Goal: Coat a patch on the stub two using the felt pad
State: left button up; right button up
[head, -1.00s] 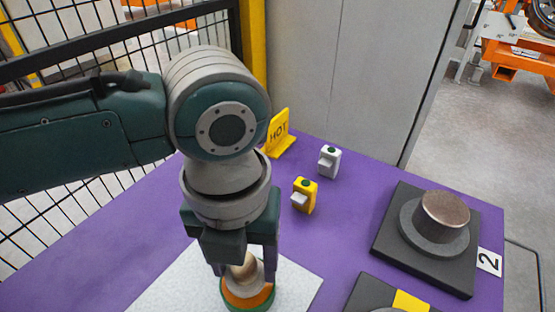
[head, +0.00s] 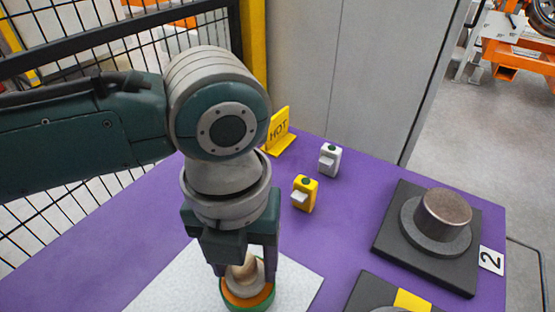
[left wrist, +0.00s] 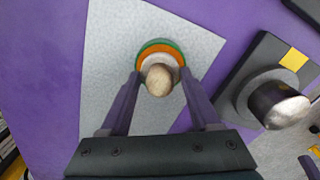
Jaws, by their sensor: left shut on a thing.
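The felt pad (head: 247,296) is a round piece with orange and green layers and a pale wooden knob. It is over the white-grey sheet in the head view; I cannot tell whether it touches the sheet. My left gripper (head: 245,270) points down and is shut on the knob. The left wrist view shows the pad (left wrist: 160,48) between the tips of the gripper (left wrist: 159,76). Stub two (head: 444,214) is a brown-grey cylinder on a dark ring and black plate at the right, beside a label reading 2 (head: 491,260). My right gripper is not in view.
A pale sheet (head: 175,285) lies on the purple table (head: 355,225). Another black-plated stub (left wrist: 278,104) with a yellow mark (head: 411,301) stands right of the pad. A yellow clip-like block (head: 305,194), a white one (head: 329,160) and a HOT sign (head: 279,131) stand behind.

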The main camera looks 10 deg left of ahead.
pick_arm(q)
jog(key=shift+f+b, duration=0.3)
jog(key=shift+f, duration=0.1)
jog(key=shift+a+f, duration=0.1)
dwell(1.4)
notch_tip(320, 180, up, 7)
jog(key=p, duration=0.8)
dwell(0.6)
